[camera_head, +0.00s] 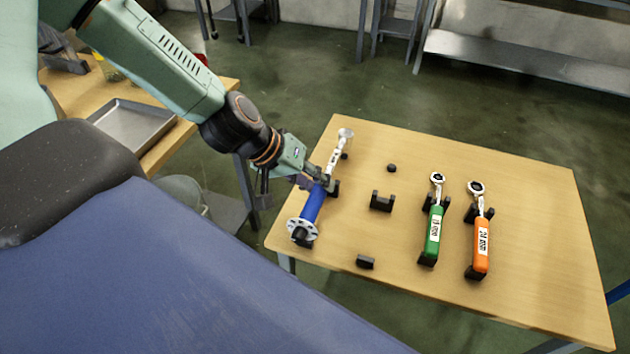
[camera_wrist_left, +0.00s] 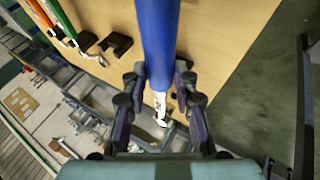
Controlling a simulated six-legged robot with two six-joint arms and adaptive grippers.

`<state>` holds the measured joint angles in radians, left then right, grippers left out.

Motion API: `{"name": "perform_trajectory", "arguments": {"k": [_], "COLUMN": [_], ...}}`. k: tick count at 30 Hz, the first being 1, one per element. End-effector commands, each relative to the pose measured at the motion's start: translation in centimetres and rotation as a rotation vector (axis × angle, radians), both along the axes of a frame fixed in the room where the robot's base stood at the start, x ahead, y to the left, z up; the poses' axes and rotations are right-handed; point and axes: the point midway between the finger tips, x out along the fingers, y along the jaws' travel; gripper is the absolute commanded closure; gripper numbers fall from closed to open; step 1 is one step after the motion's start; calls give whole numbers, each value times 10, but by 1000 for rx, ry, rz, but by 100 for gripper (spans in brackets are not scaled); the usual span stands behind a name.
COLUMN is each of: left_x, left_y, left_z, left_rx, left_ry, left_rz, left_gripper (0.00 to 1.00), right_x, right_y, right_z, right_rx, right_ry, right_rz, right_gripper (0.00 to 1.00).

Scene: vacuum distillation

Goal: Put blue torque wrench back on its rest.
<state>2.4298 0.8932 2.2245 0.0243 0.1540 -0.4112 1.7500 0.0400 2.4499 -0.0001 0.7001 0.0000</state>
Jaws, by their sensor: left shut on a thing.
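The blue torque wrench (camera_head: 313,204) is at the left end of the wooden table in the head view, with its silver shaft pointing up and right. My left gripper (camera_head: 322,181) is shut on it near the upper end of the blue handle. In the left wrist view the blue handle (camera_wrist_left: 156,40) runs between the fingers of the left gripper (camera_wrist_left: 158,90), with bright metal beyond. An empty black rest, with a cradle (camera_head: 382,202) and small blocks (camera_head: 366,262), stands to its right. My right gripper is not in view.
A green wrench (camera_head: 435,235) and an orange wrench (camera_head: 481,245) lie on rests farther right. A metal tray (camera_head: 133,131) sits on another table. The table's right side is clear.

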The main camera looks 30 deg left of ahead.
Motion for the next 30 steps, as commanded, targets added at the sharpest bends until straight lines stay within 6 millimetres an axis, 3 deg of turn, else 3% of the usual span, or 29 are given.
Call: {"name": "perform_trajectory", "arguments": {"k": [30], "left_x": [0], "left_y": [0], "left_z": [-9], "left_rx": [2], "left_ry": [-3], "left_rz": [0], "left_gripper": [100], "right_x": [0], "right_y": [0], "right_z": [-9], "right_rx": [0], "right_ry": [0], "right_rz": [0], "right_gripper": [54]}}
